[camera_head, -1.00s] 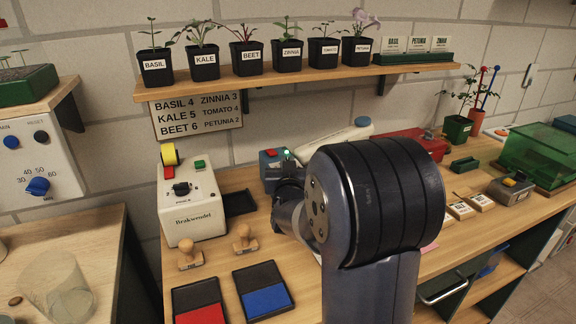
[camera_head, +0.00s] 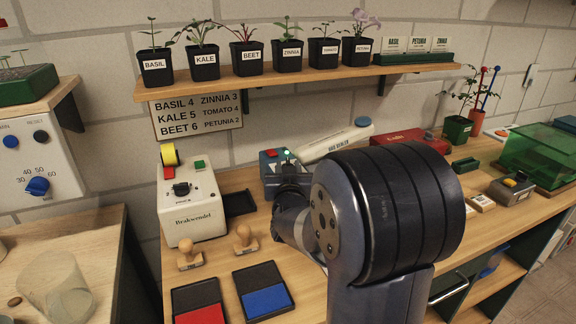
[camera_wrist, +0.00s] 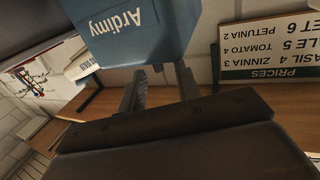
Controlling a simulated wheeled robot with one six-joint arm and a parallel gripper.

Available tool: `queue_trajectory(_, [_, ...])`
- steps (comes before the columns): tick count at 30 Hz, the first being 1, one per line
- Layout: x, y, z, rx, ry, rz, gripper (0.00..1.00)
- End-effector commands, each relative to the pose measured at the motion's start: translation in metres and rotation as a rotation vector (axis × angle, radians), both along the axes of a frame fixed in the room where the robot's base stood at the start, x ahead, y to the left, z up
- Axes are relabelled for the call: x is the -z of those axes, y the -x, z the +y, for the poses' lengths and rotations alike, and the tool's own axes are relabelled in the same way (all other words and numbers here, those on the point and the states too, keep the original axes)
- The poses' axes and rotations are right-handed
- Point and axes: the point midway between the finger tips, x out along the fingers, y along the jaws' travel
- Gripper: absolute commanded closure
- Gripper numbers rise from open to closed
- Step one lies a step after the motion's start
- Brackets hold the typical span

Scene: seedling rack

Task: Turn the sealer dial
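The sealer is a blue box (camera_head: 268,172) with a red button and a lit green lamp; a long white arm (camera_head: 336,143) lettered BAG SEALER lies behind it. In the wrist view the blue housing (camera_wrist: 140,28) lettered Ardimy fills the top centre, with the white arm (camera_wrist: 82,64) to its left. My gripper (camera_wrist: 161,72) is right at the housing's lower edge, its two fingers apart with a gap between them. In the head view my gripper (camera_head: 292,174) covers part of the box's front. The sealer's dial cannot be made out.
A white Brakwendel machine (camera_head: 190,207) with its own black dial stands left of the sealer. Two wooden stamps (camera_head: 244,239) and red and blue ink pads (camera_head: 263,290) lie in front. A red case (camera_head: 412,138) stands behind my arm. A shelf (camera_head: 300,77) with potted seedlings hangs above.

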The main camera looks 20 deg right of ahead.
Motion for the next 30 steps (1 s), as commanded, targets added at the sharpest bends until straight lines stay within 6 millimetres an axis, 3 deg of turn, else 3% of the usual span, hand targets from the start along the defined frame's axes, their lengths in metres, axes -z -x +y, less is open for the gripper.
queue_trajectory(6, [0.0, 0.04, 0.016, -0.002, 0.0, -0.002, 0.68])
queue_trajectory(13, [-0.001, 0.07, 0.026, -0.001, 0.0, -0.002, 0.68])
queue_trajectory(19, [0.0, 0.08, 0.029, 0.0, 0.001, -0.001, 0.68])
queue_trajectory(30, [0.0, 0.079, 0.029, 0.001, 0.0, -0.001, 0.68])
